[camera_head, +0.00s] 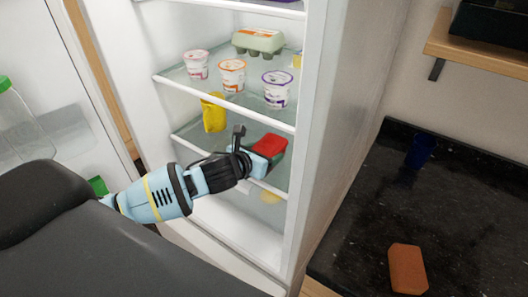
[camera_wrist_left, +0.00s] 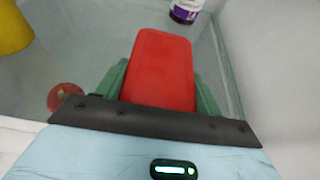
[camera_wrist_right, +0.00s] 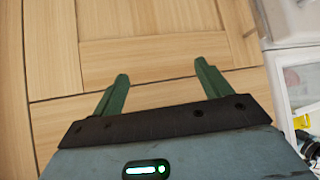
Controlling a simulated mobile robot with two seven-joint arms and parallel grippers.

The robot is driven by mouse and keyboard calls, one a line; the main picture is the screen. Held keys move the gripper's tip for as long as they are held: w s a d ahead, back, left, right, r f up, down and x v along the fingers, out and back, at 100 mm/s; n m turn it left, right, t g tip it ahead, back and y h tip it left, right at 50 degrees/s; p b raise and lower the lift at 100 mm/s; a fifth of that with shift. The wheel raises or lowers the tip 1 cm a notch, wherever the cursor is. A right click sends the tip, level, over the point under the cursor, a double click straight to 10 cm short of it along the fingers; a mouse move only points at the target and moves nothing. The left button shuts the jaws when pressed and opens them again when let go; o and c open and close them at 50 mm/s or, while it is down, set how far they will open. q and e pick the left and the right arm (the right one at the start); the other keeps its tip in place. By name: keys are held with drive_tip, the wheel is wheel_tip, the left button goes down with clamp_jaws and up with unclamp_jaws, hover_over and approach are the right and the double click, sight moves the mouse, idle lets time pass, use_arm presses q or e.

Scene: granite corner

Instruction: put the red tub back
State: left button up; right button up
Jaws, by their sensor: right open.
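The red tub (camera_head: 270,145) is inside the open fridge, at the front right of the lower glass shelf (camera_head: 190,135). It also shows in the left wrist view (camera_wrist_left: 160,65), red side toward the camera. My left gripper (camera_head: 250,150) reaches in from the left. In the left wrist view its green fingers (camera_wrist_left: 161,85) lie close along both sides of the tub, apparently shut on it. I cannot tell whether the tub touches the shelf. My right gripper (camera_wrist_right: 161,75) is open and empty, over light wooden panels; it is outside the head view.
A yellow object (camera_head: 213,112) stands left on the same shelf, near a round red item (camera_wrist_left: 66,97). A dark-lidded jar (camera_wrist_left: 185,10) is behind the tub. Yoghurt cups (camera_head: 232,76) and an egg carton (camera_head: 258,41) stand above. The counter holds a blue cup (camera_head: 420,151) and brown block (camera_head: 408,269).

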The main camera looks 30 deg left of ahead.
use_arm(q)
drive_tip(key=o, duration=0.4)
drive_tip(key=shift+r, duration=0.2)
drive_tip(key=v, duration=1.2)
drive_tip(key=s+d+f+n+g+h, duration=0.1)
drive_tip(key=s+d+f+n, duration=0.2)
drive_tip(key=f+n, duration=0.5)
drive_tip(key=s+d+f+n+g+h, duration=0.1)
drive_tip(key=s+d+f+n, duration=0.2)
drive_tip(key=f+n, duration=0.45)
drive_tip(key=s+f+n, duration=0.4)
drive_tip(key=s+n, duration=0.1)
drive_tip(key=n, duration=0.1)
drive_tip(key=s+f+n+g+y, duration=0.1)
drive_tip(key=s+f+n, duration=0.4)
drive_tip(key=n, duration=0.2)
drive_tip(key=s+d+f+n+y, duration=0.1)
drive_tip(key=s+f+n, duration=0.4)
drive_tip(key=s+n, duration=0.1)
drive_tip(key=shift+s+n+g, duration=0.1)
drive_tip(key=shift+n+g, duration=0.3)
drive_tip(key=shift+n, duration=0.15)
